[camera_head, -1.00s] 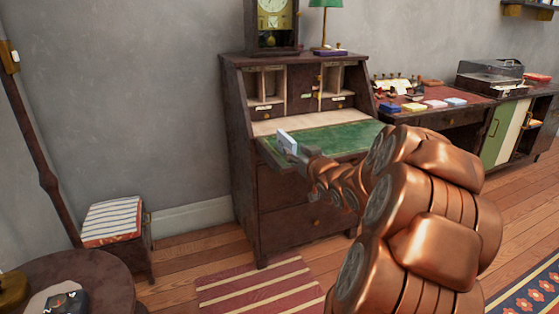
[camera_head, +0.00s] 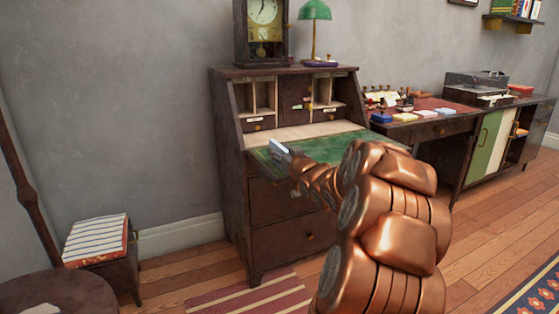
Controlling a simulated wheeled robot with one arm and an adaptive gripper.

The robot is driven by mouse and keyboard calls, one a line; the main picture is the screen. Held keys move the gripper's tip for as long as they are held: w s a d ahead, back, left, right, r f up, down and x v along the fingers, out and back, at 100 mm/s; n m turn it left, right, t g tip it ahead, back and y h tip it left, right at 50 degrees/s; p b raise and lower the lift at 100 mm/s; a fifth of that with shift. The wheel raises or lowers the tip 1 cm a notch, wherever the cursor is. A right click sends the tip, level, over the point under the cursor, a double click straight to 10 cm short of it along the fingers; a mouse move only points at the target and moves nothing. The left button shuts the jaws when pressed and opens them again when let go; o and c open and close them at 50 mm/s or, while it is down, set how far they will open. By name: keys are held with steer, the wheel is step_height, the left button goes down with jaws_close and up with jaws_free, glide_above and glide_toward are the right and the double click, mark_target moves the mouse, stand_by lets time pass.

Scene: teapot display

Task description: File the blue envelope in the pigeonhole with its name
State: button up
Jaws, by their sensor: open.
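The dark wooden desk (camera_head: 228,125) has its green writing leaf (camera_head: 335,148) folded down. Its pigeonholes stand at the back, in a left group (camera_head: 262,95) and a right group (camera_head: 322,88), with small pale labels too small to read. My gripper (camera_head: 284,151) is open at the leaf's front left edge, in front of the pigeonholes and lower than them. A pale bluish-white flat piece (camera_head: 277,147) shows at its tip; I cannot tell whether it is an envelope or how it sits there. No clearly blue envelope can be made out.
A clock (camera_head: 262,30) and green lamp (camera_head: 315,12) stand on the desk. A side desk (camera_head: 425,130) at right holds several small coloured items, one blue (camera_head: 381,118). A striped stool (camera_head: 97,238) stands at left.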

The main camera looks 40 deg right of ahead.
steer(key=shift+w+d, duration=0.2)
steer(key=shift+w, duration=0.3)
jaws_close()
